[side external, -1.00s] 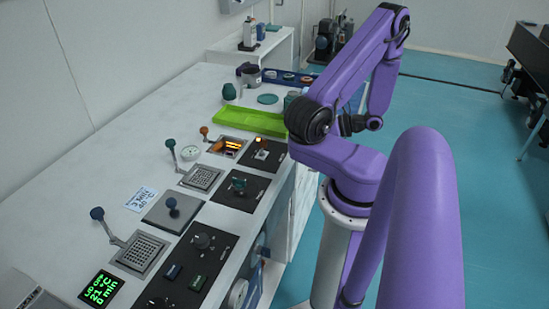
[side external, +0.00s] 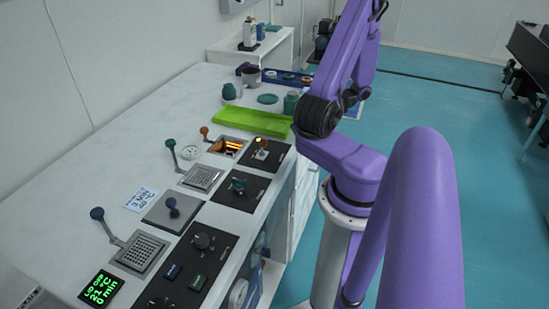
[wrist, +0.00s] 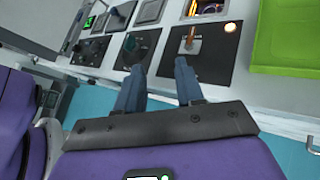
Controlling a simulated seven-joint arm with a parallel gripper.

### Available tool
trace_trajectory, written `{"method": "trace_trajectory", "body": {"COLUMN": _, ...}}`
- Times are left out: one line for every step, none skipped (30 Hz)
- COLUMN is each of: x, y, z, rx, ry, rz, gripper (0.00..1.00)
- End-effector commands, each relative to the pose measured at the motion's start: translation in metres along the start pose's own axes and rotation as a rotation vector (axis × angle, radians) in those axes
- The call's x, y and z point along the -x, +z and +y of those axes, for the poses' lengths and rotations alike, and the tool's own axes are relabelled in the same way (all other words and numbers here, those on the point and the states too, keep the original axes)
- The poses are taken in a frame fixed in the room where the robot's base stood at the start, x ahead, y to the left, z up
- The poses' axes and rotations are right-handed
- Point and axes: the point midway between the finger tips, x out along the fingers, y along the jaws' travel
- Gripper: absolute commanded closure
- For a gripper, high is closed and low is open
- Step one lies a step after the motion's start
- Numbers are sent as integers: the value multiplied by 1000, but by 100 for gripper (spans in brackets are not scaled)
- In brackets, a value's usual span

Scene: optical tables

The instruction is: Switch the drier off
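In the side view my gripper cannot be clearly made out.
A panel with a green knob (side external: 238,185) and one with a black dial (side external: 203,241) lie nearer the side camera. Several ball-topped levers, including an orange one (side external: 204,130), stand along the wells. A bright green tray (side external: 252,121) lies beyond the lit panel.

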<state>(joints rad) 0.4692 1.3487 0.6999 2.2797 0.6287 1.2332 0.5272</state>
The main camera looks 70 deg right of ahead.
Motion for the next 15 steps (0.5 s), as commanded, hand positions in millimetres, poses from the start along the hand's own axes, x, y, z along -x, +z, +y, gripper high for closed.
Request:
{"method": "trace_trajectory", "body": {"x": -3, "y": 3, "z": 0, "rx": 24, "ry": 22, "rz": 21, "gripper": 63}}
{"method": "trace_trajectory", "body": {"x": -4, "y": 4, "z": 0, "rx": 38, "ry": 34, "rz": 32, "gripper": 63}}
{"method": "trace_trajectory", "body": {"x": -6, "y": 6, "z": 1, "rx": 56, "ry": 50, "rz": 47, "gripper": 63}}
{"method": "trace_trajectory", "body": {"x": -8, "y": 7, "z": 1, "rx": 70, "ry": 63, "rz": 58, "gripper": 63}}
{"method": "trace_trajectory", "body": {"x": -9, "y": 8, "z": 1, "rx": 83, "ry": 75, "rz": 70, "gripper": 63}}
{"method": "trace_trajectory", "body": {"x": -12, "y": 10, "z": 2, "rx": 102, "ry": 92, "rz": 85, "gripper": 63}}
{"method": "trace_trajectory", "body": {"x": -13, "y": 11, "z": 2, "rx": 117, "ry": 105, "rz": 96, "gripper": 63}}
{"method": "trace_trajectory", "body": {"x": -15, "y": 12, "z": 2, "rx": 131, "ry": 118, "rz": 106, "gripper": 63}}
{"method": "trace_trajectory", "body": {"x": -17, "y": 14, "z": 3, "rx": 151, "ry": 134, "rz": 121, "gripper": 63}}
{"method": "trace_trajectory", "body": {"x": -18, "y": 16, "z": 4, "rx": 166, "ry": 147, "rz": 131, "gripper": 63}}
{"method": "trace_trajectory", "body": {"x": -20, "y": 17, "z": 4, "rx": 180, "ry": 159, "rz": 141, "gripper": 63}}
{"method": "trace_trajectory", "body": {"x": -22, "y": 18, "z": 4, "rx": 198, "ry": 176, "rz": 155, "gripper": 63}}
{"method": "trace_trajectory", "body": {"x": -23, "y": 19, "z": 5, "rx": 213, "ry": 188, "rz": 165, "gripper": 63}}
{"method": "trace_trajectory", "body": {"x": -25, "y": 21, "z": 6, "rx": 227, "ry": 200, "rz": 175, "gripper": 63}}
{"method": "trace_trajectory", "body": {"x": -27, "y": 22, "z": 6, "rx": 247, "ry": 218, "rz": 189, "gripper": 63}}
